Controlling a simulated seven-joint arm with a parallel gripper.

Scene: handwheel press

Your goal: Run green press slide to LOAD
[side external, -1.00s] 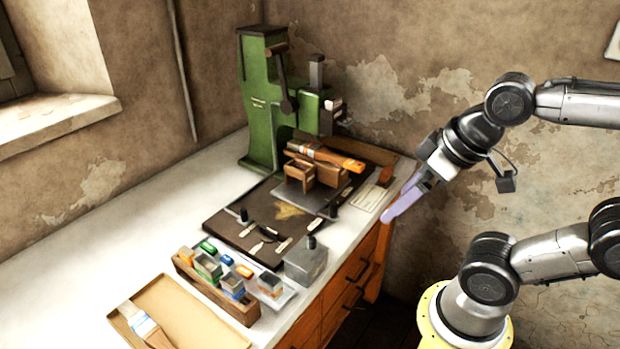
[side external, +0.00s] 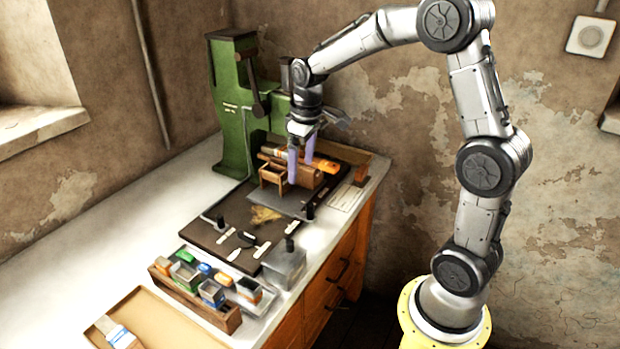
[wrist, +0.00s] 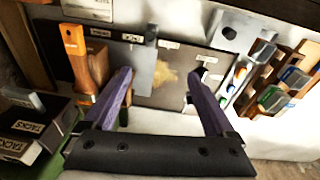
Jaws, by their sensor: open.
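The green press (side external: 232,115) stands at the back of the bench in the side external view. A dark lever or crank arm (side external: 254,85) hangs on its front. A sliver of green shows at the lower left of the wrist view (wrist: 42,160). My gripper (side external: 301,155), with purple fingers, points down over the work in front of the press. Its jaws are open and no object shows held between them; it also shows in the wrist view (wrist: 160,77). My wrist hides part of the press head. Which part is the slide, and any LOAD mark, I cannot make out.
A wooden box (side external: 272,174) and an orange-handled brush (side external: 325,165) are close to my fingers. The brush shows in the wrist view (wrist: 74,48), near boxes marked TACKS (wrist: 22,148). A rack of small bins (side external: 196,308) stands nearer.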

